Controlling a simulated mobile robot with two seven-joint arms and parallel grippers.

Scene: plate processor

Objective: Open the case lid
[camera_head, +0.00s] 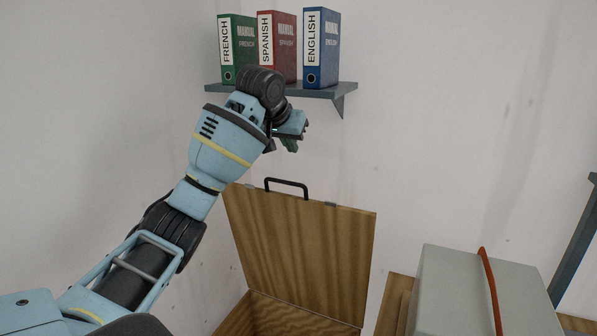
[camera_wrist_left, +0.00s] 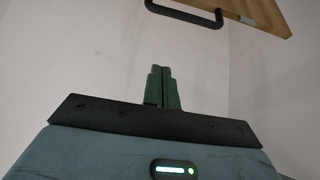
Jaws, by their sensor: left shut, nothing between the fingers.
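The wooden case lid (camera_head: 305,255) stands raised, tilted back near the wall, hinged on the wooden case (camera_head: 285,318) below. A dark handle (camera_head: 287,183) sits on the lid's upper edge. My left gripper (camera_head: 291,146) is above the handle, apart from it, with nothing held. In the left wrist view the green fingers of my left gripper (camera_wrist_left: 164,88) are together. That view also shows the dark handle (camera_wrist_left: 184,16) and a corner of the lid (camera_wrist_left: 262,12) at the top, clear of the fingertips. My right gripper is not in view.
A wall shelf (camera_head: 345,92) holds a green binder (camera_head: 238,50), a red binder (camera_head: 277,48) and a blue binder (camera_head: 321,48) close behind my left wrist. A grey box (camera_head: 455,290) with an orange strap (camera_head: 490,285) stands right of the case. The wall between is bare.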

